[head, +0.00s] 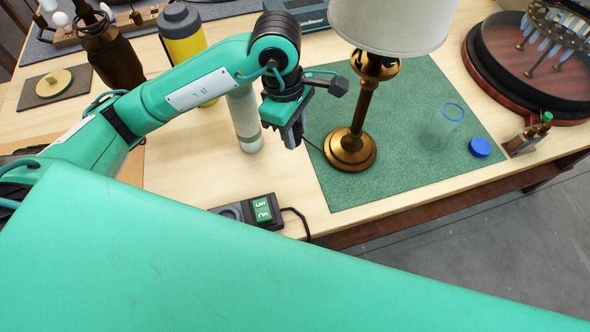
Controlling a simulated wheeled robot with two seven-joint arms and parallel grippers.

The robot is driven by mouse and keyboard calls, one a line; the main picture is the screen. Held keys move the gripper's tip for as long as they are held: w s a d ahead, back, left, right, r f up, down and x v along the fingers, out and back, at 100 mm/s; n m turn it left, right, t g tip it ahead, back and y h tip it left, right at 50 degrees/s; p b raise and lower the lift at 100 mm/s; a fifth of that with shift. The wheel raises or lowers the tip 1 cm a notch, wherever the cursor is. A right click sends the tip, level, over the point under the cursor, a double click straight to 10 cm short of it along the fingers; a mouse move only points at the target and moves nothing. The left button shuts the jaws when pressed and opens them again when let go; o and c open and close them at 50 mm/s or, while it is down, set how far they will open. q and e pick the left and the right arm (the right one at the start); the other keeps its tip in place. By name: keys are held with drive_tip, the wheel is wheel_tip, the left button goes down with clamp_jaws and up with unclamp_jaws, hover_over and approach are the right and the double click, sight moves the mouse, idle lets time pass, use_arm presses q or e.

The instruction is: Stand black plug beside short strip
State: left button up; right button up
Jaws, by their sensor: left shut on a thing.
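The short strip (236,211) lies on the table near the front edge, partly hidden behind my teal arm link. It is dark, with a grey round socket and a green switch panel, and a black cord leaves its right end. My left gripper (292,136) is above the table, behind and slightly right of the strip, pointing down. It is shut on the black plug, which is mostly hidden by the dark jaws. A thin dark cord (313,146) runs from the lamp base toward the jaws. My right gripper is not in view.
A brass lamp (352,148) with a white shade stands on a green mat (400,178), close right of the gripper. A pale cylinder (244,122) stands just left. A clear jar (440,128) and blue cap (480,148) are farther right. Bare table lies between gripper and strip.

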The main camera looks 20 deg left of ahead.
use_arm(q)
drive_tip(key=p, duration=0.3)
hover_over(296, 181)
drive_tip(key=f, duration=1.3)
drive_tip(key=shift+w+a, duration=0.1)
drive_tip(key=shift+a, duration=0.15)
wheel_tip(296, 181, down, 4)
drive_tip(key=shift+p, duration=0.3)
drive_tip(key=shift+f, duration=0.3)
drive_tip(key=o, duration=1)
drive_tip(key=shift+c, duration=0.2)
drive_tip(key=shift+r, duration=0.15)
drive_tip(key=shift+r, duration=0.15)
wheel_tip(296, 181, up, 12)
drive_tip(key=a+b, duration=0.1)
drive_tip(key=b, duration=0.2)
drive_tip(key=shift+w+a+b, duration=0.15)
drive_tip(key=shift+a+b, duration=0.2)
drive_tip(key=shift+a, duration=0.05)
